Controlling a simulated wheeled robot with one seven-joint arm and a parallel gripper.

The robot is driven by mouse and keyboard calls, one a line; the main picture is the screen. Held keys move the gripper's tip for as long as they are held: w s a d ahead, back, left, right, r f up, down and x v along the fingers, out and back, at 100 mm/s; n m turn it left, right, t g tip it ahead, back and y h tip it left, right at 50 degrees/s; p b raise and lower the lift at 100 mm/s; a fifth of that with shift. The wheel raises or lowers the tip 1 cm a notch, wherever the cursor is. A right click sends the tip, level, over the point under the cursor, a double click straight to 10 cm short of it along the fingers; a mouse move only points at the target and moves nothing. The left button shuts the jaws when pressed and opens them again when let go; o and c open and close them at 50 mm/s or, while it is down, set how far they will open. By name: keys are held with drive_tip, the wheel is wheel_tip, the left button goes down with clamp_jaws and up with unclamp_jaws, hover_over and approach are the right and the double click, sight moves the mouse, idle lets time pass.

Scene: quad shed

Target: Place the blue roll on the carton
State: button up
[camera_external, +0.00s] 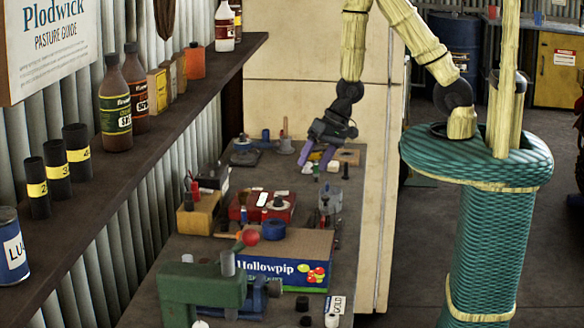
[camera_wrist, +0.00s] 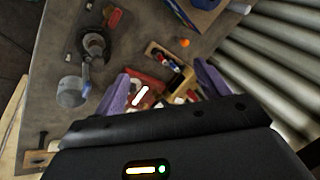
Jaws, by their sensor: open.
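The blue roll (camera_external: 274,230), a short disc with a dark centre, shows at the left part of the top of the carton (camera_external: 312,242) in the external view. It appears to lie flat on it. The carton is brown with a blue "Hollowpip" label and stands on the bench behind a green vise. My gripper (camera_external: 317,160) hangs above the far part of the bench, pointing down, well apart from the roll and carton. Its purple fingers are spread with nothing between them, as the wrist view (camera_wrist: 161,82) also shows. I cannot make out the roll in the wrist view.
The green vise (camera_external: 205,287) stands at the bench's near end. A red box (camera_external: 240,207), a yellow block (camera_external: 198,216) with tools and a grey metal device (camera_external: 330,199) crowd the middle. A wall shelf (camera_external: 150,128) with bottles and tins runs along the left.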

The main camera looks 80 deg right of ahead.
drive_tip(key=s+d+r+n+g+h, duration=0.1)
drive_tip(key=s+d+r+n, duration=0.2)
drive_tip(key=r, duration=0.3)
drive_tip(key=s+d+r+n+g+h, duration=0.1)
drive_tip(key=s+d+r+n, duration=0.2)
drive_tip(key=s+r+n, duration=0.1)
wheel_tip(320, 180, up, 2)
drive_tip(key=shift+s+d+r+n, duration=0.15)
drive_tip(key=shift+s+r+n, duration=0.15)
drive_tip(key=shift+s, duration=0.15)
